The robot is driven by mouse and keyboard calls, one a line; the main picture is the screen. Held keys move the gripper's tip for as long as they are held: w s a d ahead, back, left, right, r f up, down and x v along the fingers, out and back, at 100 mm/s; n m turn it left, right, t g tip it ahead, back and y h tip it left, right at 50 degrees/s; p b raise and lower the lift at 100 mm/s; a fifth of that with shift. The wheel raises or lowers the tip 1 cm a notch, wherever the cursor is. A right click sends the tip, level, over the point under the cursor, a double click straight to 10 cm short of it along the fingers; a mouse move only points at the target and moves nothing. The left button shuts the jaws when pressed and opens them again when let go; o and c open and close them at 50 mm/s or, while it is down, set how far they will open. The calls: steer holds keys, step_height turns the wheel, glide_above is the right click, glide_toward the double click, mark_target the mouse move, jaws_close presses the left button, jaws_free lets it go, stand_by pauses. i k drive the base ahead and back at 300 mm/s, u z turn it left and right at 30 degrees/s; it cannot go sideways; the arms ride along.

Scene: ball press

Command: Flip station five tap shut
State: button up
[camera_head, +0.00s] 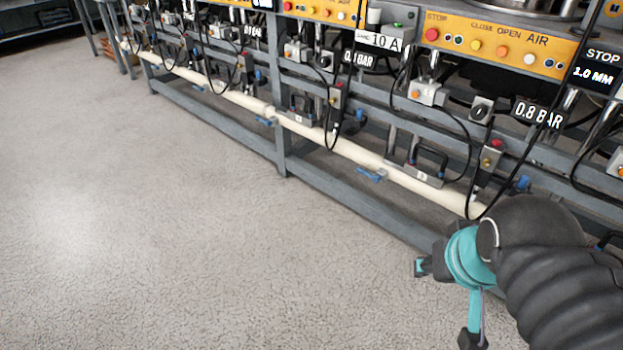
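Blue tap handles sit low along the cream pipe (340,146) that runs along the front of the bench. One blue tap handle (372,174) is near the middle, another (266,121) is further left, and a small one (197,88) is farther off. No station number is readable, so I cannot tell which tap is station five's. My gripper (446,300) is at the lower right, above the floor in front of the bench. Its teal fingers are spread apart with nothing between them. My arm hides part of the bench and pipe at the right.
The grey bench frame (282,150) has a low front rail (350,205) below the pipe. Black cables (468,140) hang in front of it. Yellow button panels (500,48) and pressure signs (538,113) are above. The speckled floor (150,220) at left is clear.

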mark_target(376, 178)
steer(key=u, duration=0.1)
steer(key=k, duration=0.65)
steer(key=u, duration=0.3)
steer(key=i, duration=1.5)
steer(key=z, duration=0.45)
